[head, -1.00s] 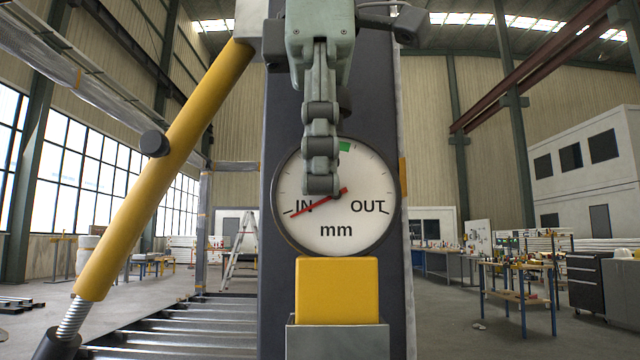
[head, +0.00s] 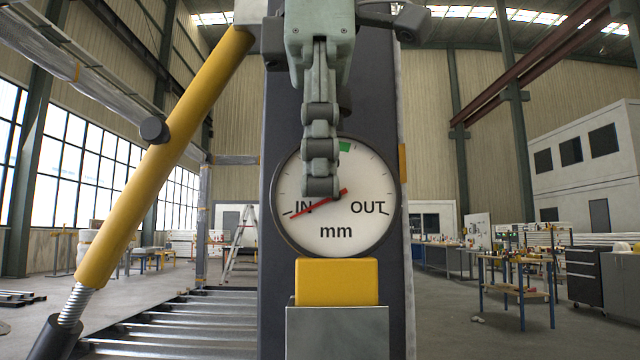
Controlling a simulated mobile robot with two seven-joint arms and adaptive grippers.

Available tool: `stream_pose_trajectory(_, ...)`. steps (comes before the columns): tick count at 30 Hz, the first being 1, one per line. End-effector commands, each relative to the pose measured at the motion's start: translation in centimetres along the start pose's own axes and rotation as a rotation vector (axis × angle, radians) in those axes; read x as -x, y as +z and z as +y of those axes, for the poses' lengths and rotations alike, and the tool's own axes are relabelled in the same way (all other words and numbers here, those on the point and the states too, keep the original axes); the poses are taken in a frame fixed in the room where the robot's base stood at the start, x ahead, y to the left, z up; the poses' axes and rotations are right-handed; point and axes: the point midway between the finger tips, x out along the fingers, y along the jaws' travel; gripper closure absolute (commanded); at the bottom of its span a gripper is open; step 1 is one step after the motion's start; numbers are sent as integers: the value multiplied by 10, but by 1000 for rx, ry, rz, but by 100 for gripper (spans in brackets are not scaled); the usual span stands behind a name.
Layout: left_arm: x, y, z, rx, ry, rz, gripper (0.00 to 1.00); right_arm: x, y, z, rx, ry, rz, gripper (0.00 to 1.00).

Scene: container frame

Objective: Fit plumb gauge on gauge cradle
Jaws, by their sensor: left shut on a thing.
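The plumb gauge (head: 337,238) has a round white dial marked IN, OUT and mm, and faces me in front of a dark upright post. Its red needle points down toward IN, away from a green mark near the top. A yellow block (head: 337,281) sits just below the dial. My left gripper (head: 321,186) comes down over the dial and is shut on the gauge; its fingers hide the grip itself. A grey metal pocket, apparently the gauge cradle (head: 337,333), stands below. Its front wall hides the block's lower part, so I cannot tell whether the block touches bottom. My right gripper is out of view.
The dark post (head: 278,300) fills the middle behind the gauge. A yellow diagonal strut (head: 160,165) runs down at the left, beside a floor of metal ribs (head: 180,325). A workbench (head: 520,275) and dark cabinet (head: 585,275) stand far off at the right.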

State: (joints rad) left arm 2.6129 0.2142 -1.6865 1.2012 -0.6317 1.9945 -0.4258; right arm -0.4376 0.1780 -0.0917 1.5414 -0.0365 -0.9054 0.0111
Motion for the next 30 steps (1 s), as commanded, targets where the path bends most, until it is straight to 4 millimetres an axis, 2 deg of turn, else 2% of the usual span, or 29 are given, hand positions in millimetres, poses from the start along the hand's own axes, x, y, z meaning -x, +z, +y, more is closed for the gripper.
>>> stream_pose_trajectory(11, -11, 0, 0, 0, 0, -2, 100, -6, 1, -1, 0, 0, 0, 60)
stream_pose_trajectory(12, -10, 0, 0, 0, 1, -2, 61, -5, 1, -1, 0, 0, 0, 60)
stream_pose_trajectory(18, -10, 0, 0, 0, 0, -1, 36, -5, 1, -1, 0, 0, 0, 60)
stream_pose_trajectory(30, -11, 0, 0, -1, -1, 1, 35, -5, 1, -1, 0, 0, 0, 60)
